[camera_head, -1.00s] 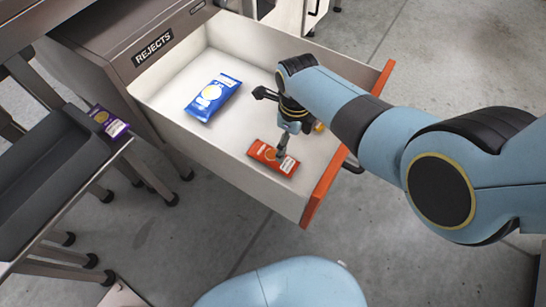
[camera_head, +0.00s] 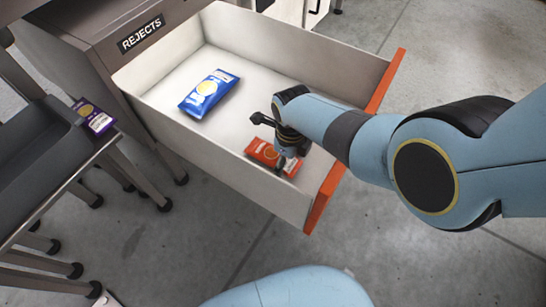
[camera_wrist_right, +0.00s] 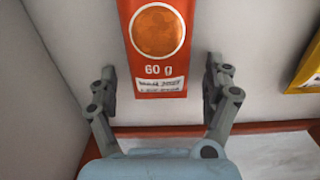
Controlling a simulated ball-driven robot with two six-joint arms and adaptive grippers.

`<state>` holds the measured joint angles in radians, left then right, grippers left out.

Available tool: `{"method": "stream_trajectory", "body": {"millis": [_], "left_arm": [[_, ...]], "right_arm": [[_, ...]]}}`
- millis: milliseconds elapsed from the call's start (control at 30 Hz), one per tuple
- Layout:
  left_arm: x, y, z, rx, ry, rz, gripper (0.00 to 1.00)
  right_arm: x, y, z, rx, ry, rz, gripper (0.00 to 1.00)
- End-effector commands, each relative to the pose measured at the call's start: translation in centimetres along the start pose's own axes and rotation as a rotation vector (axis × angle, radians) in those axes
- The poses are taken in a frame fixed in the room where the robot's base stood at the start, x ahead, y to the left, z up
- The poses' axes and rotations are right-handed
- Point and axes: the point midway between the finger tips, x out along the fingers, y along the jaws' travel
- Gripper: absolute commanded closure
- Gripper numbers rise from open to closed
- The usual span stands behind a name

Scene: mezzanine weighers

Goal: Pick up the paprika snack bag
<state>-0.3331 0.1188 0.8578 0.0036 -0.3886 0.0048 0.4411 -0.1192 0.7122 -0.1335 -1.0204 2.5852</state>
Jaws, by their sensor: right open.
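The paprika snack bag is most likely the orange-red packet (camera_head: 262,152) lying flat in the open drawer, near its front corner; the name is not readable. In the right wrist view the orange-red packet (camera_wrist_right: 158,62) shows a round picture and "60 g". My right gripper (camera_head: 284,162) is open over the packet and hides part of it in the head view. In the wrist view its fingers (camera_wrist_right: 160,88) stand apart, one on each side of the packet's near end. My left gripper is not in view.
The white drawer (camera_head: 215,160), marked REJECTS, also holds a blue packet (camera_head: 209,93). A yellow-edged thing (camera_wrist_right: 305,72) lies right of the packet in the wrist view. A purple packet (camera_head: 95,117) lies on the dark stand at left. The drawer's orange edge (camera_head: 328,195) is close to my arm.

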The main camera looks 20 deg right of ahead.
Motion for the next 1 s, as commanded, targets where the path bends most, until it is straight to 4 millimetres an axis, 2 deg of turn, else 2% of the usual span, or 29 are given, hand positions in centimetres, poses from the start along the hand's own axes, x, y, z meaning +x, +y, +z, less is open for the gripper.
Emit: {"method": "stream_trajectory", "body": {"millis": [100, 533, 833, 1000], "left_arm": [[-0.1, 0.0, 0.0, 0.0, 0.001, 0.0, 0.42], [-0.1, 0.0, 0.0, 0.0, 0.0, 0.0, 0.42], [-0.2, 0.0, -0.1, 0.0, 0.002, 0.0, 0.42], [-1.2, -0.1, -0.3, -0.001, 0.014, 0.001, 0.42]], "right_arm": [[-0.1, 0.0, 0.0, 0.0, -0.001, -0.001, 0.19], [-0.1, 0.0, 0.0, 0.0, 0.0, 0.0, 0.75], [-0.3, 0.0, 0.0, 0.0, 0.0, 0.0, 0.77], [-2.0, 0.0, 0.1, 0.0, -0.001, -0.001, 0.77]]}}
